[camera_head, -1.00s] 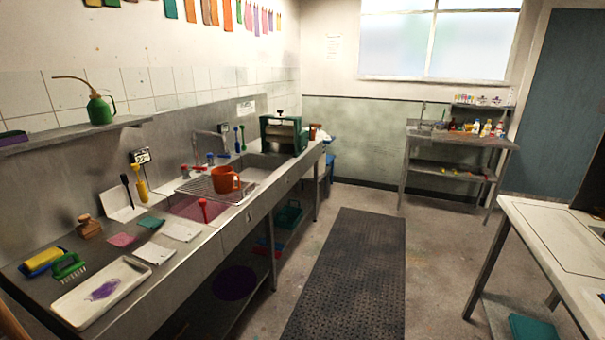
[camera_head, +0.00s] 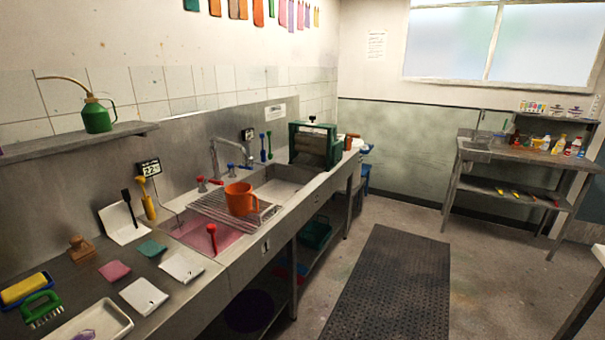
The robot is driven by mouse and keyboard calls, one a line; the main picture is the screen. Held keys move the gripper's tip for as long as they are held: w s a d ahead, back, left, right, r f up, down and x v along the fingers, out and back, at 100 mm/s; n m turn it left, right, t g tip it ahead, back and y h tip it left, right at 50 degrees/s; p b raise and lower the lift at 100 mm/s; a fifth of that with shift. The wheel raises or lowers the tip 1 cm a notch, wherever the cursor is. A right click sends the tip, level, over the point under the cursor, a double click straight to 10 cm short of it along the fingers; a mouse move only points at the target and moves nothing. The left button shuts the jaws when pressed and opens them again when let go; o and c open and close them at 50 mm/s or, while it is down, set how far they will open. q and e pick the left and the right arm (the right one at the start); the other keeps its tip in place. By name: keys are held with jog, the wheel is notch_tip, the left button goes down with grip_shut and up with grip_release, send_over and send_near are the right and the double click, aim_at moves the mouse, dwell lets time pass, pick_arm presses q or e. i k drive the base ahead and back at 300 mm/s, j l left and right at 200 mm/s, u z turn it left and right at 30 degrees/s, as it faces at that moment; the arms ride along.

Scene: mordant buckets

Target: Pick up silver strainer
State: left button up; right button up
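I cannot make out a silver strainer for certain. A silver wire rack (camera_head: 215,208) lies across the sink on the left counter, with an orange jug (camera_head: 240,199) standing on it. On the far bench at right, small items on the upper shelf (camera_head: 556,112) are too small to tell apart. Neither of my grippers shows in the head view.
The long steel counter (camera_head: 232,250) runs along the left wall, with sponges, cards, a white tray (camera_head: 95,325) and a green press (camera_head: 313,145). A dark floor mat (camera_head: 390,290) lies in the open aisle. A table edge (camera_head: 590,300) shows at lower right.

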aim_at(251, 160)
jog(key=i+u, duration=0.35)
jog(key=i, duration=0.15)
jog(key=i+l+u, duration=0.35)
jog(key=i, duration=0.15)
jog(key=i+l+u, duration=0.1)
jog(key=l+u, duration=0.15)
jog(key=l, duration=0.25)
jog(key=l+u, duration=0.25)
jog(key=l, duration=0.2)
jog(key=i+l+u, duration=0.1)
jog(key=l+u, duration=0.15)
jog(key=l, duration=0.3)
jog(key=l+u, duration=0.25)
jog(key=l, duration=0.2)
jog(key=k+l+u, duration=0.1)
jog(key=l+u, duration=0.15)
jog(key=l, duration=0.25)
jog(key=k+l+u, duration=0.25)
jog(key=l, duration=0.25)
jog(key=l+u, duration=0.2)
jog(key=l, duration=0.25)
jog(key=k+l+u, duration=0.25)
jog(key=l, duration=0.2)
